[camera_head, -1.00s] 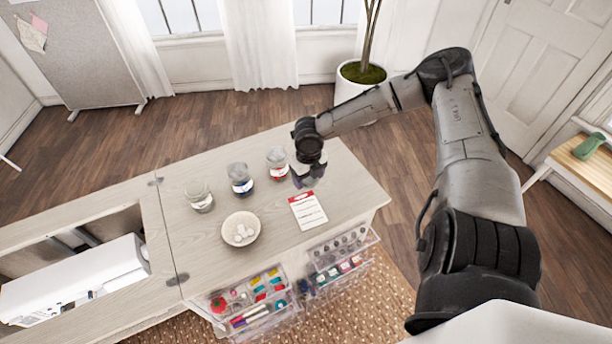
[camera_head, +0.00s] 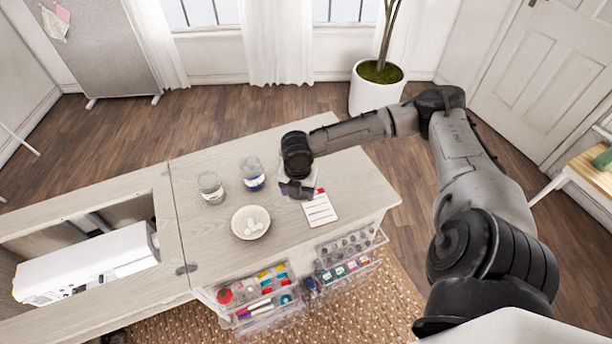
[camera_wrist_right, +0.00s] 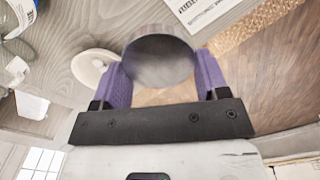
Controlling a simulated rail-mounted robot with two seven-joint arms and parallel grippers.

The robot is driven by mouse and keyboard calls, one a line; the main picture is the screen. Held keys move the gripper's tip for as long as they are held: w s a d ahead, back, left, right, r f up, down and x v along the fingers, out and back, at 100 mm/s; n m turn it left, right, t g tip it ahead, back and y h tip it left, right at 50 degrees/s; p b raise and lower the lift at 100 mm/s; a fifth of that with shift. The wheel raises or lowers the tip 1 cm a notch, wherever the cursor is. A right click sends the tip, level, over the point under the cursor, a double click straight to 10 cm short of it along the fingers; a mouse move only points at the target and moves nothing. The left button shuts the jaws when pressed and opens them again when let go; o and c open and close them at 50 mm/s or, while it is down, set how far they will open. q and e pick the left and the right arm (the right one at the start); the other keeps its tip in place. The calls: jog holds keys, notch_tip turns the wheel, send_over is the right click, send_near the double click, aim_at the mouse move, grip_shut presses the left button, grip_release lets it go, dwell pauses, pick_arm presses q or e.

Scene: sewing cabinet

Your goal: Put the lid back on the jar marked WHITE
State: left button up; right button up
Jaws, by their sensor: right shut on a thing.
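My right gripper (camera_head: 296,191) is above the cabinet top, left of the printed card. In the right wrist view, its purple fingers (camera_wrist_right: 160,80) are shut on a round grey lid-like disc (camera_wrist_right: 157,58). A clear jar (camera_head: 210,188) stands at the left of the cabinet top. A second jar (camera_head: 252,174), with blue on it, stands to its right. I cannot read their labels, so I cannot tell which is marked WHITE. Part of a jar (camera_wrist_right: 20,14) shows at the wrist view's upper left corner. My left gripper is not in view.
A bowl of white pieces (camera_head: 237,224) sits in front of the jars. The card (camera_head: 322,211) lies right of it. Clear drawers of sewing supplies (camera_head: 262,294) stick out at the front. A white machine (camera_head: 85,265) lies in the left recess.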

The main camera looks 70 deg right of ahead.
jog(key=w+a+r+m, duration=0.4)
jog(key=a+r+m, duration=0.2)
jog(key=a, duration=0.2)
jog(key=w+a+r+m, duration=0.4)
jog(key=a+r+m, duration=0.2)
jog(key=a, duration=0.3)
jog(key=w+a+r+m, duration=0.4)
jog(key=a+r+m, duration=0.2)
jog(key=a+m, duration=0.2)
jog(key=shift+a+r, duration=0.25)
jog(key=shift+a, duration=0.45)
jog(key=shift+s, duration=0.1)
